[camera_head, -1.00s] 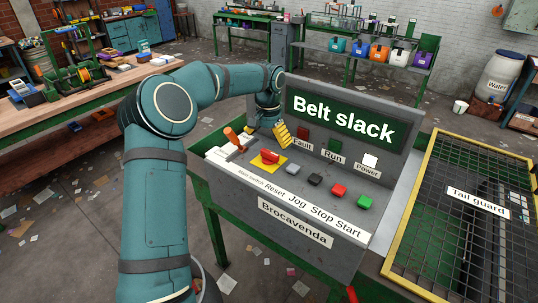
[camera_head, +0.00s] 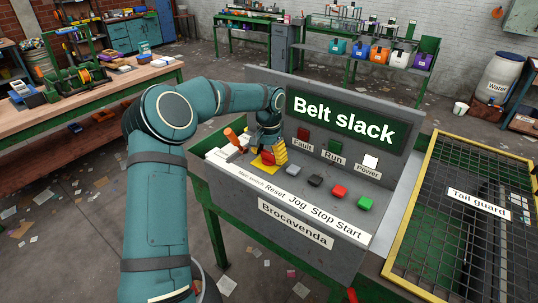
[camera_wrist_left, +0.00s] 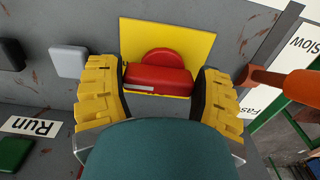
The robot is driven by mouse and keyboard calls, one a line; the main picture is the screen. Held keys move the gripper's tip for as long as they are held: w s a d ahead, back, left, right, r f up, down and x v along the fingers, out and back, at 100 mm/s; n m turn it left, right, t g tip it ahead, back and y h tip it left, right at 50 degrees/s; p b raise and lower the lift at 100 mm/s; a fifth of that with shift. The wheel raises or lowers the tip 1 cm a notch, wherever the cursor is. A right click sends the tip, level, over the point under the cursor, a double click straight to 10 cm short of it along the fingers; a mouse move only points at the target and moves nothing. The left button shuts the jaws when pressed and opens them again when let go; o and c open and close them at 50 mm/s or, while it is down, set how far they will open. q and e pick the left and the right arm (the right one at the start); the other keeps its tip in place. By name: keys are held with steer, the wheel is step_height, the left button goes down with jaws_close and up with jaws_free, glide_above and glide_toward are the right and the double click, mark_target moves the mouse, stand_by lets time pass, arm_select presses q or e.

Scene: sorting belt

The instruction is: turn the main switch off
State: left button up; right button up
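The main switch is a red rotary handle (camera_head: 267,158) on a yellow plate (camera_head: 257,164), at the left of the grey control panel. In the left wrist view the red handle (camera_wrist_left: 158,80) lies crosswise in front of its yellow plate (camera_wrist_left: 195,40). My left gripper (camera_head: 275,154) is at the switch. In the wrist view its yellow fingers (camera_wrist_left: 158,95) are spread, one at each end of the handle. Narrow gaps seem to show, but contact cannot be told for certain. My right gripper is not in view.
An orange-handled lever (camera_head: 233,138) stands just left of the switch. Grey, black, red and green buttons run to the right, with the green one (camera_head: 365,203) last. The Power lamp (camera_head: 370,162) is white. A yellow-framed tail guard (camera_head: 470,215) is at right.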

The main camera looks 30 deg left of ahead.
arm_select(q)
steer(key=shift+n, duration=0.3)
steer(key=n, duration=0.3)
steer(key=shift+w+d+r+n, duration=0.1)
steer(key=shift+n, duration=0.2)
steer(key=n, duration=0.4)
steer(key=shift+w, duration=0.1)
steer(key=n+p, duration=0.1)
steer(key=n, duration=0.4)
steer(key=shift+w+d, duration=0.1)
steer(key=shift+w, duration=0.05)
steer(key=shift+w+n+p, duration=0.1)
steer(key=shift+n+p, duration=0.55)
steer(key=shift+n, duration=1.65)
steer(key=o, duration=1.2)
steer(key=shift+c, duration=0.2)
